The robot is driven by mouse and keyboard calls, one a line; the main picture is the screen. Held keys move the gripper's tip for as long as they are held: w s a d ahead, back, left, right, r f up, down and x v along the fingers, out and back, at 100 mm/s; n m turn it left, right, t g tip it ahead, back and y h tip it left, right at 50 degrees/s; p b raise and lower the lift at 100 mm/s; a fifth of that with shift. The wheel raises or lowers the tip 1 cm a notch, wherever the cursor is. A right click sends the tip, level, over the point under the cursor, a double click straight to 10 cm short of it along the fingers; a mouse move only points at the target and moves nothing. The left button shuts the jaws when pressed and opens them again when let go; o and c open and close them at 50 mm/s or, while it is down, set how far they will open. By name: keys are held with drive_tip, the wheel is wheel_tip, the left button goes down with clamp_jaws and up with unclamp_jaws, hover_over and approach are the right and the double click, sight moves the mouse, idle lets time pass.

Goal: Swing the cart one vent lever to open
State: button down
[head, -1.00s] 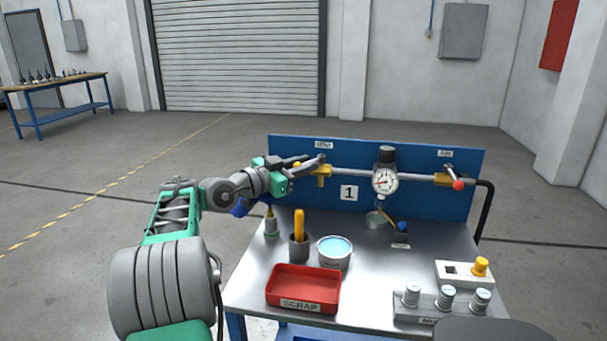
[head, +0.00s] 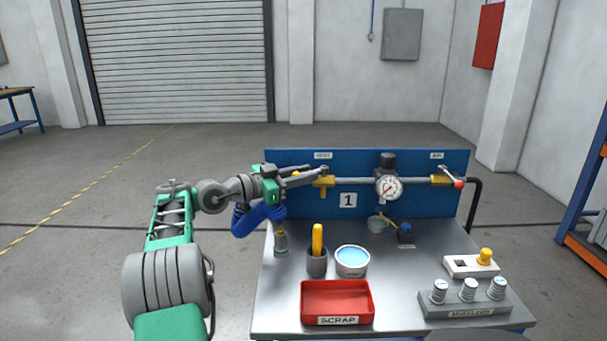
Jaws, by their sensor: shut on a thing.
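Cart one (head: 280,305) is a steel-topped cart with a blue back panel (head: 420,205) marked 1. A pipe runs along the panel. The vent valve (head: 324,188), yellow-bodied, sits at its left end under a small label. Its lever (head: 296,174), with a yellow tip, points left, roughly along the pipe. My gripper (head: 306,178) reaches in from the left and is shut on this lever; the fingers hide most of it. The air valve (head: 441,180) at the right has a red-tipped lever (head: 458,184) pointing down and right. A round gauge (head: 388,188) sits between the valves.
On the cart top stand a red scrap tray (head: 337,300), a cup with a yellow handle (head: 317,245), a bowl of blue liquid (head: 352,260), a small bottle (head: 281,242) and a muffler rack (head: 465,304). An orange and blue rack (head: 590,190) stands at the right.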

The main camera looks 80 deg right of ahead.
drive_tip(key=shift+f, duration=0.1)
drive_tip(key=c, duration=1.5)
unclamp_jaws()
